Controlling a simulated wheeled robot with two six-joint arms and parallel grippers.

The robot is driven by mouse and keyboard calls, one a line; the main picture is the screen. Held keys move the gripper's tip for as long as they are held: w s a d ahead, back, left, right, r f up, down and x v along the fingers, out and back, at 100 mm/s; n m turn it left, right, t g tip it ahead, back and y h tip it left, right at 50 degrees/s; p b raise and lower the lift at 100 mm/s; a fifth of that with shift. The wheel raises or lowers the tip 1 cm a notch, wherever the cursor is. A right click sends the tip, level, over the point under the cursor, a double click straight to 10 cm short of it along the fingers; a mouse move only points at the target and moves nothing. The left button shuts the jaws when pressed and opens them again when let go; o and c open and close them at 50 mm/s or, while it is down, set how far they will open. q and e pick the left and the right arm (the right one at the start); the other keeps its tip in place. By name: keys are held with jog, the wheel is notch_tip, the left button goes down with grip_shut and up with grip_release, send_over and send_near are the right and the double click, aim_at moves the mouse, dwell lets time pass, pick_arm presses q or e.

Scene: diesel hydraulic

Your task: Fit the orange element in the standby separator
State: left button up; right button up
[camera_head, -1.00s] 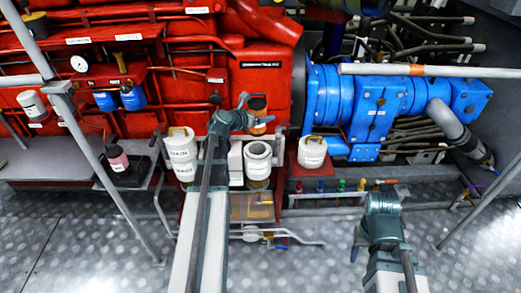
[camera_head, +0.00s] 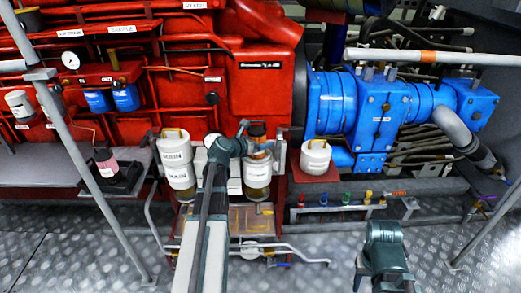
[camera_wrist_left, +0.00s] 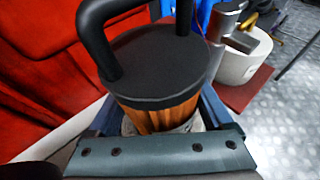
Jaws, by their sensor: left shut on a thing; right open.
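The orange element (camera_head: 257,140) has a black cap and a looped handle. My left gripper (camera_head: 247,143) is shut on it and holds it upright over a white canister, the separator (camera_head: 257,171). In the left wrist view, the element (camera_wrist_left: 158,112) shows orange pleats under its cap, with its lower end at a pale rim (camera_wrist_left: 190,126). The gripper bar hides most of that rim, so I cannot tell how deep the element sits. My right gripper (camera_head: 361,266) is open and empty above the floor at the lower right.
A white lid (camera_head: 315,156) with a yellow handle rests on a red pad right of the separator. A closed white canister (camera_head: 176,160) stands left. A rail with coloured valves (camera_head: 346,199) runs below the lid. A grey post (camera_head: 85,160) stands left.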

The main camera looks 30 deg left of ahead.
pick_arm(q)
jog(key=shift+f, duration=0.7)
pick_arm(e)
jog(key=shift+f, duration=0.7)
pick_arm(q)
jog(key=shift+f+b, duration=0.65)
jog(key=shift+b, duration=0.2)
jog(key=o, duration=1.2)
pick_arm(e)
jog(key=shift+f, duration=0.55)
pick_arm(q)
jog(key=shift+o, duration=0.2)
jog(key=shift+r+p, duration=0.55)
jog(key=shift+p, duration=0.05)
jog(key=p+v, duration=0.4)
jog(key=v, duration=0.6)
jog(key=shift+s+r, duration=0.3)
jog(key=shift+s+a+r+p, duration=0.2)
jog(key=shift+s+p, duration=0.15)
jog(key=shift+s, duration=0.3)
pick_arm(e)
jog(key=shift+r, duration=2.9)
